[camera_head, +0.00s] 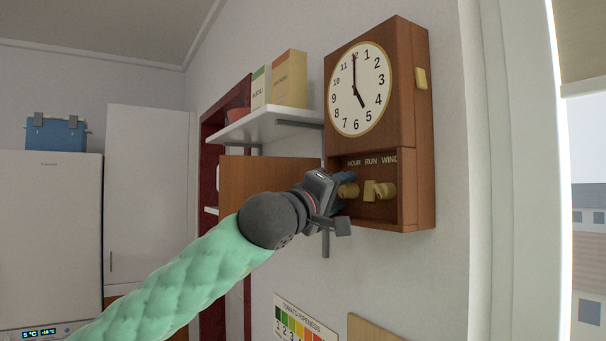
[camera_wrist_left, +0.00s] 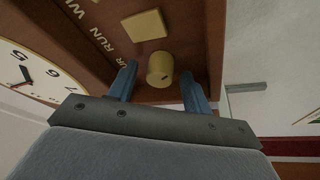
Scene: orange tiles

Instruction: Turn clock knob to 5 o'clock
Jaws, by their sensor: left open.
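The wooden wall clock (camera_head: 418,110) hangs on the wall at right in the head view. On its white dial (camera_head: 345,112) the long hand points to 12 and the shorter hand to 5. Below, under the labels HOUR, RUN and WIND, sit the brass hour knob (camera_head: 348,190), a flat brass piece (camera_head: 369,191) and another brass knob (camera_head: 386,190). My left gripper (camera_head: 340,194) is open at the hour knob. In the left wrist view the round knob (camera_wrist_left: 160,69) lies between its two blue fingers, with gaps at both sides. My right gripper is out of view.
A brown wooden panel (camera_head: 258,178) stands left of the clock, behind my left arm. A white shelf (camera_head: 265,124) with boxes is above it. A colour chart (camera_head: 300,322) is on the wall below. A window (camera_head: 590,180) is at far right.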

